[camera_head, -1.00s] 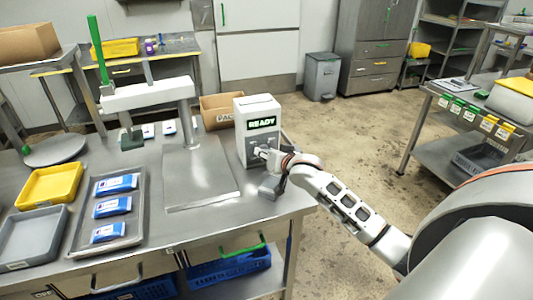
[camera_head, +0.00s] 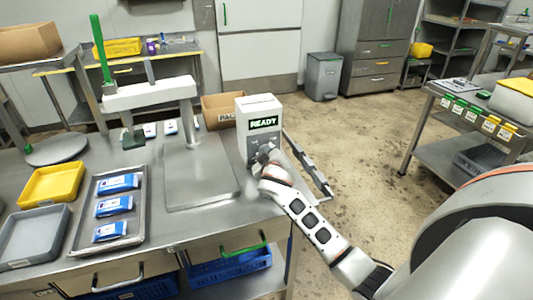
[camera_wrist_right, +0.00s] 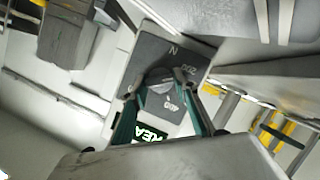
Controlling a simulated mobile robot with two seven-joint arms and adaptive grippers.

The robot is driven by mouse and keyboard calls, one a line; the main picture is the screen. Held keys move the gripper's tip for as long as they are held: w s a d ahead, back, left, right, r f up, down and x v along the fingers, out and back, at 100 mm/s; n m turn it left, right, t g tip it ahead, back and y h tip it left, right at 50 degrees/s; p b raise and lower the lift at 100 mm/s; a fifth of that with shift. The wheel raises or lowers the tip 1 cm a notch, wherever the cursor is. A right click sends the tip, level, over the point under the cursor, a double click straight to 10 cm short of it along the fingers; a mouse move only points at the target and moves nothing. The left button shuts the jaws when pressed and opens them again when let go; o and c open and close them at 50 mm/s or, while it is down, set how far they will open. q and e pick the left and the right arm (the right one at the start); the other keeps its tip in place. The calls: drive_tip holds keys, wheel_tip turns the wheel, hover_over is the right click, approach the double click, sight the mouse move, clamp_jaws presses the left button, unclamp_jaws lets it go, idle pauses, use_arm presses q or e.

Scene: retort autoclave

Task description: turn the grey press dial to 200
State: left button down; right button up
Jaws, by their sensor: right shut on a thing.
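The grey press dial (camera_wrist_right: 160,92) sits on a dark grey panel (camera_wrist_right: 150,55) in the right wrist view. Marks on the panel include an "N" and what looks like "200"; another mark is hard to read. My right gripper (camera_wrist_right: 158,88) is shut on the dial, one finger on either side. The fingers partly cover the dial, and its exact setting cannot be read. In the head view the right gripper (camera_head: 266,156) is at the front of the white control box (camera_head: 258,104), below its green READY display (camera_head: 263,122). My left gripper is not in view.
The box stands on a steel table beside the press arm (camera_head: 150,94) and a flat plate (camera_head: 200,180). A tray (camera_head: 75,235) with blue-and-white packs, a yellow bin (camera_head: 50,184) and a grey bin (camera_head: 30,240) are at left. Floor right of the table is open.

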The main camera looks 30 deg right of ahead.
drive_tip(key=shift+n+h, duration=0.4)
drive_tip(key=shift+n, duration=0.3)
drive_tip(key=o, duration=1.1)
drive_tip(key=shift+s+a, duration=0.1)
drive_tip(key=v, duration=1.1)
drive_tip(key=shift+s+a, duration=0.2)
drive_tip(key=shift+s, duration=0.15)
